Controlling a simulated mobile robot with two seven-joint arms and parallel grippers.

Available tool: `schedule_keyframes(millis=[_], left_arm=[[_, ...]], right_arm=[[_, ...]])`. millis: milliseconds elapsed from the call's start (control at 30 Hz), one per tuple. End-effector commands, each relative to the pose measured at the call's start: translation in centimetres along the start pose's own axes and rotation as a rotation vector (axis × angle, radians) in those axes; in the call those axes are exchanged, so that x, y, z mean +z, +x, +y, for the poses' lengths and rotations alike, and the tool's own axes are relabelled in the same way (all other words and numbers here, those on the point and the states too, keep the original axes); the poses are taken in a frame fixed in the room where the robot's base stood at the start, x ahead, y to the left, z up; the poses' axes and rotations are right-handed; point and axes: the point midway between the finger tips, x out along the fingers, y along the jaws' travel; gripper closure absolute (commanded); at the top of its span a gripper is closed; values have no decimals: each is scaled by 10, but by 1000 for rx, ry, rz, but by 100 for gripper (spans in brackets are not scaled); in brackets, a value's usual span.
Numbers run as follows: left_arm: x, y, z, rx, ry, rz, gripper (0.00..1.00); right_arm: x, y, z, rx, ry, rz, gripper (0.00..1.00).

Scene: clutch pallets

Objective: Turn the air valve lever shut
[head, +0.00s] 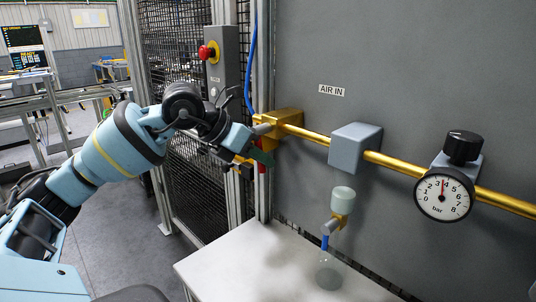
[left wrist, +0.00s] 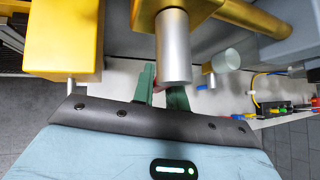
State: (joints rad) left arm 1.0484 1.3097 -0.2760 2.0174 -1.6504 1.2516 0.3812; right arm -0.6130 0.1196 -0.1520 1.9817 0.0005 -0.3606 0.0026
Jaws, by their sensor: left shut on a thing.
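The brass air valve (head: 290,117) sits at the left end of the brass pipe, below the AIR IN label, with a silver stub on its left. A small red piece, seemingly the lever (head: 262,168), shows just below my left gripper (head: 262,156) and points down. The gripper's green fingers are shut on the lever, which they mostly hide. In the left wrist view the green fingers (left wrist: 162,92) reach in under the silver stub (left wrist: 174,62), close behind it. The lever's grip is hidden there. My right gripper is not in view.
A grey block (head: 355,147) and a pressure gauge (head: 443,197) with black knob sit along the pipe. A drain with a pale bowl (head: 342,199) hangs above the white table (head: 250,265). A red emergency button (head: 207,52) is up left, beside a mesh fence.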

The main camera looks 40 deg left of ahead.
Motion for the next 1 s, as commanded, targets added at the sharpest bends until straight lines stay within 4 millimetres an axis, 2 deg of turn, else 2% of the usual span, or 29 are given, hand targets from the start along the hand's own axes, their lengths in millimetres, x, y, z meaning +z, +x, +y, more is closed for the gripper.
schedule_keyframes(millis=[400, 967, 1000], left_arm=[[1, -4, 11, 127, 134, 30, 100], [0, -4, 13, 145, 150, 36, 100], [0, -4, 13, 146, 150, 36, 80]], right_arm=[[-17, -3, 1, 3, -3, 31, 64], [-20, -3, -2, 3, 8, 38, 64], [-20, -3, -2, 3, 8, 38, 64]])
